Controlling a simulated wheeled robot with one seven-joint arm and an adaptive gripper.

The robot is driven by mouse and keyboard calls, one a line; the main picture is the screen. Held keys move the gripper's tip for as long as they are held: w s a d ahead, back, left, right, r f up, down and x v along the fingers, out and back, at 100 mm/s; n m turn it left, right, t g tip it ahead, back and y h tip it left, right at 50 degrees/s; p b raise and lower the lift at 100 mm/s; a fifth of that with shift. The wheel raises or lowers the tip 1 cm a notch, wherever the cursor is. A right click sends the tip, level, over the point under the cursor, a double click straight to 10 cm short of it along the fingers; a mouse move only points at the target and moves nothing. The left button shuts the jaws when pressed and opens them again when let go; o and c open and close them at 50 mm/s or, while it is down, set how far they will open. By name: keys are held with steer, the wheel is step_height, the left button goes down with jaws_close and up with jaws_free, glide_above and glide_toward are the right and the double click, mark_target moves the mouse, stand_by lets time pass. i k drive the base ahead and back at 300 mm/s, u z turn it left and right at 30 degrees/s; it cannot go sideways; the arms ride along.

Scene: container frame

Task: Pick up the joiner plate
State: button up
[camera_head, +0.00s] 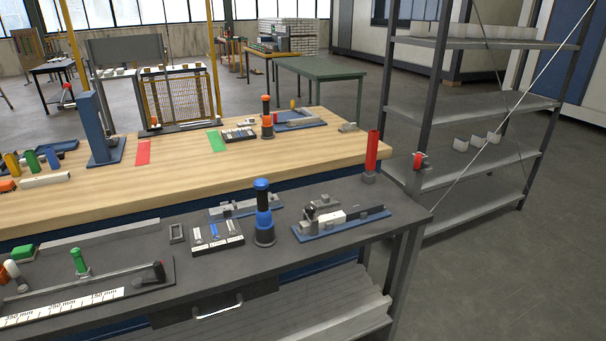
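My gripper is not in view. I cannot tell for sure which thing is the joiner plate. A small grey rectangular piece with an opening (177,233) rests on the dark front bench, left of a black tray of small parts (216,236). A small grey metal piece (348,127) lies near the right end of the wooden bench. Another small grey block (324,202) sits by the blue-based fixture (345,222) on the dark bench.
The dark bench (130,235) also bears a blue and black upright tool (263,212), a red post (372,152), a green-handled tool (79,261) and a measuring scale. The wooden bench (300,150) stands behind. A metal shelf (480,105) stands right, with open floor beyond.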

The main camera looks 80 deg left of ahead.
mark_target(326, 202)
steer(key=u, duration=1.65)
